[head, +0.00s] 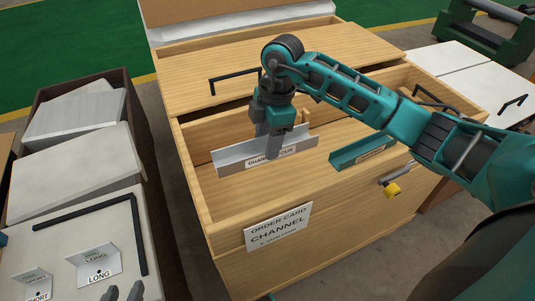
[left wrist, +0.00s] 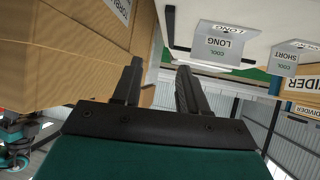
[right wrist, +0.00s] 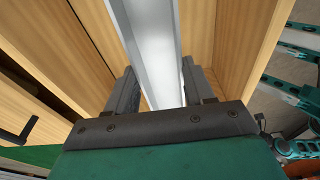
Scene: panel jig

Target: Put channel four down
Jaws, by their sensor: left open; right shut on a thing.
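Channel four (head: 235,158) is a long silver-grey channel with a white label. My right gripper (head: 274,146) points down and is shut on it near its middle. The channel lies crosswise inside the open wooden drawer's outline; I cannot tell whether it touches the drawer floor. In the right wrist view the channel (right wrist: 157,45) runs between the two fingers (right wrist: 160,85). The drawer (head: 222,205) has an order card reading CHANNEL (head: 278,227) on its front. My left gripper (head: 123,292) is open and empty at the lower left; its fingers (left wrist: 157,75) show apart.
A teal piece with a label (head: 362,150) sits at the drawer's right side. A yellow-tipped fitting (head: 391,189) sticks out there. White panels (head: 75,165) stand in a bin at left, beside a white top with a LONG card (head: 95,265) and a SHORT card (head: 37,284).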

